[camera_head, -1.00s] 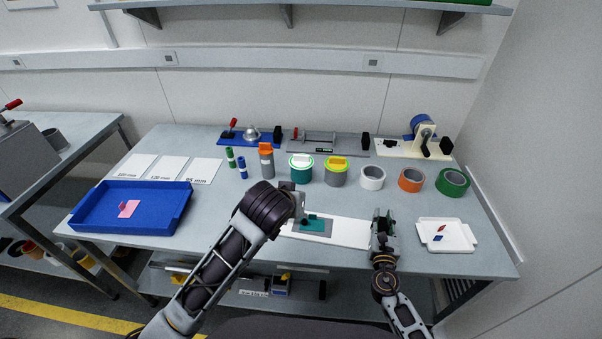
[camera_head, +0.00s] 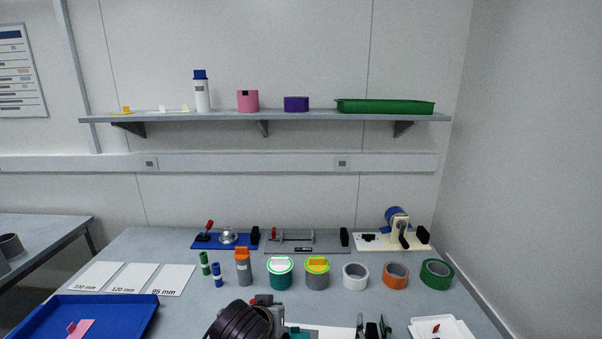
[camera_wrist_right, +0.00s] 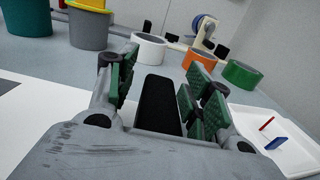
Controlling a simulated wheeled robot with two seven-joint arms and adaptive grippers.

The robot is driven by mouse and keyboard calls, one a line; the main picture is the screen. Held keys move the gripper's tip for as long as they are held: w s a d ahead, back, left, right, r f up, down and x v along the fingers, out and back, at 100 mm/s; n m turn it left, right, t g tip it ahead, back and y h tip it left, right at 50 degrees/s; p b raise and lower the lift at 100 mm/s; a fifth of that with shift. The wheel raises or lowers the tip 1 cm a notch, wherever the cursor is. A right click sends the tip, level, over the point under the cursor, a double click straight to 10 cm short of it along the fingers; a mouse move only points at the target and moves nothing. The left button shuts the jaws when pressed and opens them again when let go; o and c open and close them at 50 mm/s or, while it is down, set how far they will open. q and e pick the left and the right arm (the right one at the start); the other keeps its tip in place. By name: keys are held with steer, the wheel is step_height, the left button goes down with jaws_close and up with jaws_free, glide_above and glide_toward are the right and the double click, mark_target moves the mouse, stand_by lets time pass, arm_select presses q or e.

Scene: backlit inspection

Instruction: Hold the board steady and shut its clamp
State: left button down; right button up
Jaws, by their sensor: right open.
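A blue board (camera_head: 212,242) at the back of the table carries an upright red-handled lever (camera_head: 208,228) and a silver dome. Beside it, a grey board (camera_head: 305,248) carries a rail-like fixture with a small red part (camera_head: 274,234). I cannot tell which one is the task's board; the blue board's raised lever looks like an open clamp. My right gripper (camera_head: 374,326) is open and empty at the bottom of the head view, well in front of the boards; its green-padded fingers show in the right wrist view (camera_wrist_right: 162,90). My left gripper (camera_head: 265,302) is mostly hidden by its own arm.
Between the grippers and boards stand an orange-topped bottle (camera_head: 243,267), a teal canister (camera_head: 280,275), a grey canister (camera_head: 317,275) and tape rolls, including a white one (camera_head: 355,276). A blue tray (camera_head: 120,305) is left, a white tray (camera_head: 455,325) right. A shelf (camera_head: 300,116) hangs above.

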steer(key=shift+s+a, duration=0.2)
steer(key=shift+s, duration=1.75)
steer(key=shift+s+a, duration=0.2)
steer(key=shift+s, duration=1.8)
steer(key=shift+s+a, duration=0.2)
steer(key=shift+s, duration=1.75)
